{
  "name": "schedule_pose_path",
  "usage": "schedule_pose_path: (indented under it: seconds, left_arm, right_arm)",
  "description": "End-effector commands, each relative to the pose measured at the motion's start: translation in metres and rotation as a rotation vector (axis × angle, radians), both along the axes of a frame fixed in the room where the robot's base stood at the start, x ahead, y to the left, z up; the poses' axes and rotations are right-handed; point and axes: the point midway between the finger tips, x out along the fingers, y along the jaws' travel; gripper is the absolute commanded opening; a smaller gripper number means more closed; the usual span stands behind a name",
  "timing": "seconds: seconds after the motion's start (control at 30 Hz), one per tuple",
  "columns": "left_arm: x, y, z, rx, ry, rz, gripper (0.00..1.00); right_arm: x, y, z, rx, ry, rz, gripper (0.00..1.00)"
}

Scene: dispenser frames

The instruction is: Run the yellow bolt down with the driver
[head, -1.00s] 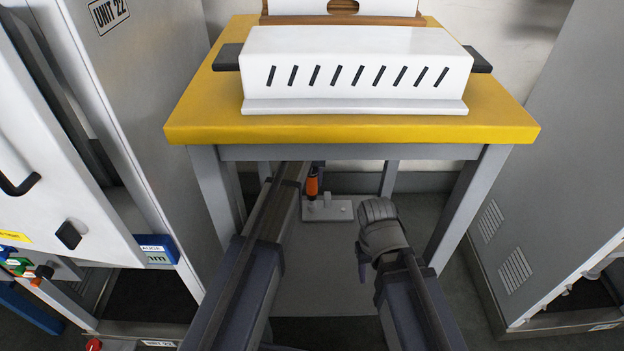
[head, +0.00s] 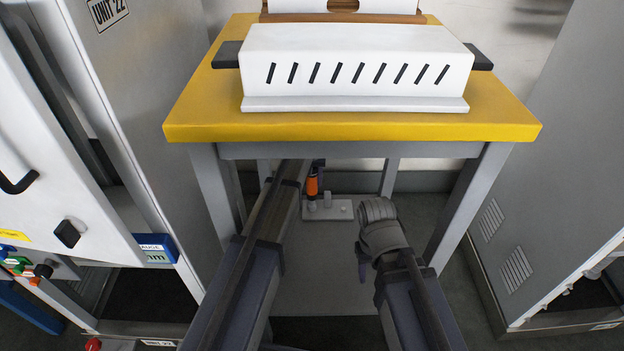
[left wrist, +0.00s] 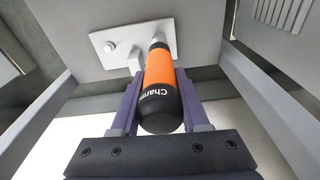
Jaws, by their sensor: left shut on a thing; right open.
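The driver (head: 312,186), with an orange handle and black end, stands roughly upright at the left part of a light grey plate (head: 340,213) under the table. My left gripper (left wrist: 157,78) is shut around the driver (left wrist: 172,68), a purple finger on each side. In the left wrist view, the driver's silver collar reaches over the plate (left wrist: 118,38); its tip is hidden. I see no yellow bolt; the spot under the driver is hidden. My right gripper (head: 362,268) is open and empty, pointing down to the right of the plate, its fingers partly hidden.
The yellow-topped table (head: 350,130) stands over the plate, its grey legs (head: 466,205) on both sides. A white slotted box (head: 355,65) sits on top. Grey cabinets stand left (head: 150,90) and right (head: 570,170). Floor between the legs is mostly clear.

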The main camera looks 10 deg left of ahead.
Motion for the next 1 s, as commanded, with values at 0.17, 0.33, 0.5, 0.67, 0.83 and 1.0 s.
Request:
schedule_pose_path:
  seconds: [0.17,0.33,0.5,0.67,0.83,1.0]
  left_arm:
    - [0.000,0.000,-0.003,0.000,0.000,0.000,0.00]
    - [0.000,0.000,-0.004,0.000,0.000,0.000,0.00]
    - [0.000,0.000,-0.006,0.000,0.000,0.000,0.00]
    - [0.000,0.000,-0.008,0.000,0.000,0.000,0.00]
    - [0.000,0.000,-0.010,0.000,0.000,0.000,0.00]
    - [0.000,0.000,-0.011,0.000,0.000,0.000,0.00]
  right_arm:
    - [0.000,0.000,-0.003,0.000,0.000,0.000,0.50]
    - [0.000,0.000,-0.004,0.000,0.000,0.000,0.50]
    - [0.000,0.000,-0.006,0.000,0.000,0.000,0.50]
    - [0.000,0.000,-0.008,0.000,0.000,0.000,0.50]
    - [0.000,0.000,-0.010,0.000,0.000,0.000,0.50]
    - [0.000,0.000,-0.011,0.000,0.000,0.000,0.50]
